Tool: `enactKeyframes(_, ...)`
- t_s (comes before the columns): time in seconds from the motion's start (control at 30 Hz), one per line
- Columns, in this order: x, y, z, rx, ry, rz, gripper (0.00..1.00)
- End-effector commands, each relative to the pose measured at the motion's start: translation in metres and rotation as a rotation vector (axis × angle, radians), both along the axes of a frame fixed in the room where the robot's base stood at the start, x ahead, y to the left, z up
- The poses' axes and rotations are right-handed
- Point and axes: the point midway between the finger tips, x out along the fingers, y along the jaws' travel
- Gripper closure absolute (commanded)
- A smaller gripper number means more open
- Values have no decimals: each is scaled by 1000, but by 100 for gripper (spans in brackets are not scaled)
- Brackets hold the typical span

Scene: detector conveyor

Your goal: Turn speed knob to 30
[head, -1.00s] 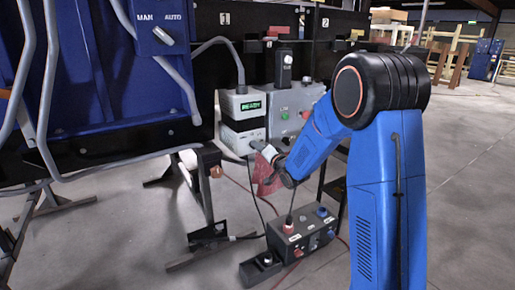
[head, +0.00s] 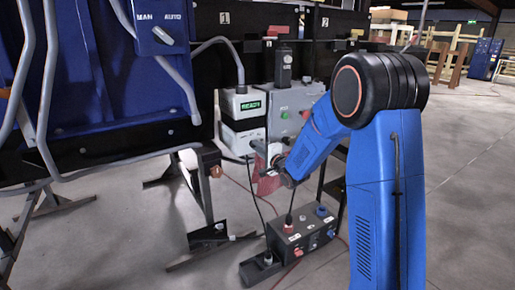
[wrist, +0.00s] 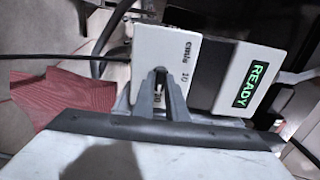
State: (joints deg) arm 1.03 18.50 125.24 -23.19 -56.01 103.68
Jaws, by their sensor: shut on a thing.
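The white speed box carries a panel (wrist: 160,45) marked "cm/s", with the numbers 10 and 20 legible near the fingers in the wrist view. My gripper (wrist: 160,82) is shut on the speed knob at this panel. The knob is mostly hidden between the fingers, so its pointer and setting cannot be read. In the head view my gripper (head: 262,151) reaches the right side of the lower white box (head: 238,140). A green READY display (wrist: 251,84) lights the box's other face, and it also shows in the head view (head: 250,106).
A grey control box (head: 292,112) with a green button stands just right of the white units. A dark box with knobs (head: 300,238) sits low in front. A red cloth (wrist: 75,98) hangs near the gripper. Open floor (head: 450,210) lies at the right.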

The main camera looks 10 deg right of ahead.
Motion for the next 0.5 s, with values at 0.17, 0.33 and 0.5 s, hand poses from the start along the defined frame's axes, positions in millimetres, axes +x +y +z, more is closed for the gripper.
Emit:
enactKeyframes(0.17, 1, -1, 1, 13, 2, -2, 100)
enactKeyframes(0.33, 1, -1, 1, 13, 2, -2, 100)
enactKeyframes(0.5, 1, -1, 1, 13, 2, -2, 78)
